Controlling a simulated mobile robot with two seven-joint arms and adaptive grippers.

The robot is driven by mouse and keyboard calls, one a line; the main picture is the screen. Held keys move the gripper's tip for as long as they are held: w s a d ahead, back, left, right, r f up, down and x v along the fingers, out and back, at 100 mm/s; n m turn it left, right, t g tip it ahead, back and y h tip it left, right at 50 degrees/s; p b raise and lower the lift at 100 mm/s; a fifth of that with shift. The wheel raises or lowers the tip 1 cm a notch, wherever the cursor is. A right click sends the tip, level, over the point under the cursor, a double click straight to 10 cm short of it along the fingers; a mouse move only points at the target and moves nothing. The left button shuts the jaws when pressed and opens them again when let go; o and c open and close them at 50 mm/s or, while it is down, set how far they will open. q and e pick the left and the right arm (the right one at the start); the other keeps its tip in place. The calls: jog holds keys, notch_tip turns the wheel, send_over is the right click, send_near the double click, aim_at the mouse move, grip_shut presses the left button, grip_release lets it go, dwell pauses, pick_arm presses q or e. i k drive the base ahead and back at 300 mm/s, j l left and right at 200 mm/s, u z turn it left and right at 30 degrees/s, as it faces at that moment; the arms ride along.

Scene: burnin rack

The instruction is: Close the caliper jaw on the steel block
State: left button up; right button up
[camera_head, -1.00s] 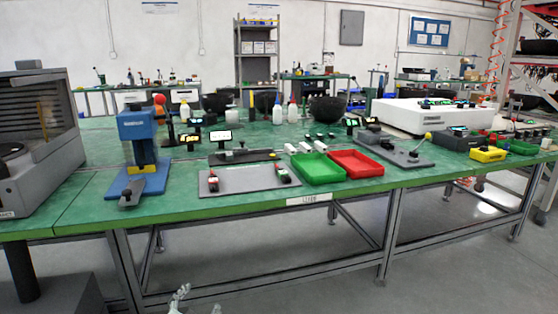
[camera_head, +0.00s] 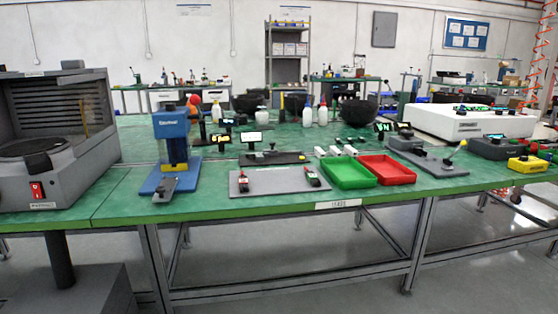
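I cannot make out a separate steel block or how wide any jaw is open. Neither of my grippers is in view.
The grey plate (camera_head: 275,183) carries two red-and-black tools. A blue press (camera_head: 171,140) stands left of it, and a green tray (camera_head: 348,173) and red tray (camera_head: 388,170) right. A grey cabinet (camera_head: 62,177) fills the left end.

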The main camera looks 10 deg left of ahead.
aim_at(266, 151)
jog(key=i+j, duration=0.25)
jog(key=i, duration=0.2)
jog(key=i+j, duration=0.25)
jog(key=i, duration=0.2)
jog(key=i+j, duration=0.3)
jog(key=i, duration=0.2)
